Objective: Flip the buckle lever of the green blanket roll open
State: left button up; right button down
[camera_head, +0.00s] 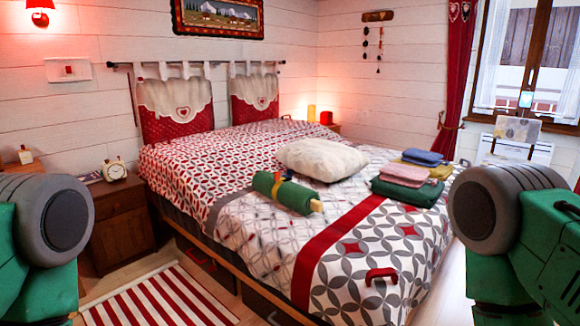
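The green blanket roll (293,196) lies on the bed (240,235), left of the white pillow. A strap (277,187) in yellow and blue tones wraps around it. A pale yellow piece (316,206) shows at its right end. The buckle lever is too small to make out, so I cannot tell how it stands. Only upper parts of my two arms show, at the left and right edges. Neither gripper is in view, and nothing of mine touches the roll.
A white pillow (321,159) and folded blankets (408,190) lie on the bed beyond the roll. A small red handle-shaped thing (381,274) is near the bed's front edge. A nightstand (122,225) with a clock (114,170) and a striped rug (160,299) are at the left.

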aim_at(289, 172)
jog(key=i+j, duration=0.3)
jog(key=i+j+z, duration=0.1)
jog(key=i+j, duration=0.2)
jog(key=i+j+z, duration=0.1)
jog(key=i+j, duration=0.15)
jog(key=j, duration=0.2)
jog(key=i+j, duration=0.3)
jog(key=i+j+z, duration=0.1)
jog(key=i+j, duration=0.15)
jog(key=j, duration=0.25)
jog(key=i+j, duration=0.25)
jog(key=j, duration=0.15)
jog(key=i+j+z, duration=0.1)
jog(key=i+j, duration=0.15)
jog(key=j, duration=0.15)
